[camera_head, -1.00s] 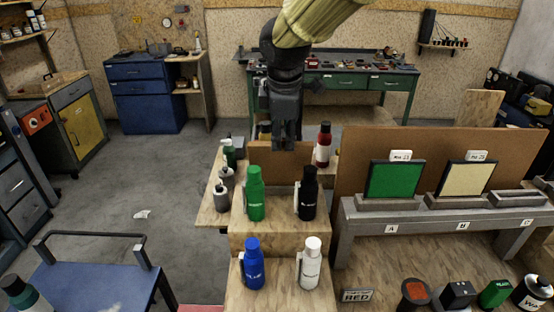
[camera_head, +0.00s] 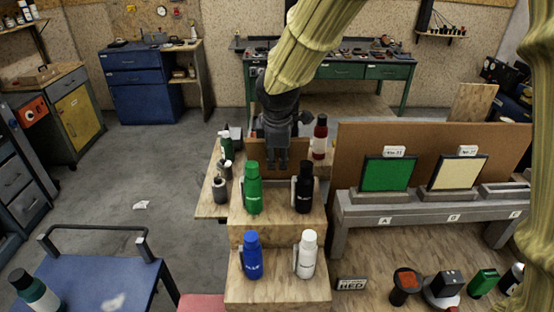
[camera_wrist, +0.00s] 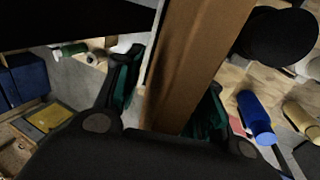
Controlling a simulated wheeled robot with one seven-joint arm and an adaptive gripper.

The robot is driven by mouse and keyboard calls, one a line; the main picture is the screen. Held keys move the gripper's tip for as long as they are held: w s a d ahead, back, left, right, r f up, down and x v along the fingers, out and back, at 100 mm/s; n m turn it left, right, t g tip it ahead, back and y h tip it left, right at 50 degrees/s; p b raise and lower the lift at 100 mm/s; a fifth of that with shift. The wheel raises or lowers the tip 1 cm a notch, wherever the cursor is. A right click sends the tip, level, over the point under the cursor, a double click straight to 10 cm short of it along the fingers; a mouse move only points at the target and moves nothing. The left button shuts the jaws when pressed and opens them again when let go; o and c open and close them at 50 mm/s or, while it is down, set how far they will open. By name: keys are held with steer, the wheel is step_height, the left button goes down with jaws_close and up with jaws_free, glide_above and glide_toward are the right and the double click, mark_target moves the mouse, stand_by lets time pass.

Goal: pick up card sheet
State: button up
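A brown sheet-like board (camera_head: 262,152) stands upright behind the bottles on the stepped wooden stand. I cannot tell for sure that it is the card sheet. My gripper (camera_head: 275,167) points down at this board, in front of part of it. In the wrist view the brown board (camera_wrist: 190,70) runs between the two dark green-padded fingers of my gripper (camera_wrist: 168,98). The fingers are apart, with a gap visible on the left side. A green panel (camera_head: 388,174) and a cream panel (camera_head: 457,173) stand in grey holders to the right.
A green bottle (camera_head: 253,187) and a black bottle (camera_head: 303,189) stand close in front of my gripper. A blue bottle (camera_head: 252,255) and a white bottle (camera_head: 306,255) stand a step lower. A red bottle (camera_head: 320,138) is just right. A large brown backboard (camera_head: 440,140) rises behind the panels.

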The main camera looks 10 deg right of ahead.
steer(key=shift+d+f, duration=0.1)
steer(key=shift+f, duration=0.2)
jaws_close()
steer(key=shift+w+r, duration=0.1)
steer(key=shift+r, duration=0.05)
step_height(320, 180, up, 6)
steer(key=shift+r+b, duration=0.25)
steer(key=shift+b, duration=0.8)
steer(key=w+a+b, duration=0.1)
steer(key=a+b, duration=0.1)
steer(key=a, duration=0.7)
steer(key=w+a+b, duration=0.2)
steer(key=a, duration=0.6)
steer(key=shift+w+a, duration=0.25)
steer(key=shift+a, duration=0.15)
steer(key=shift+d+r, duration=0.15)
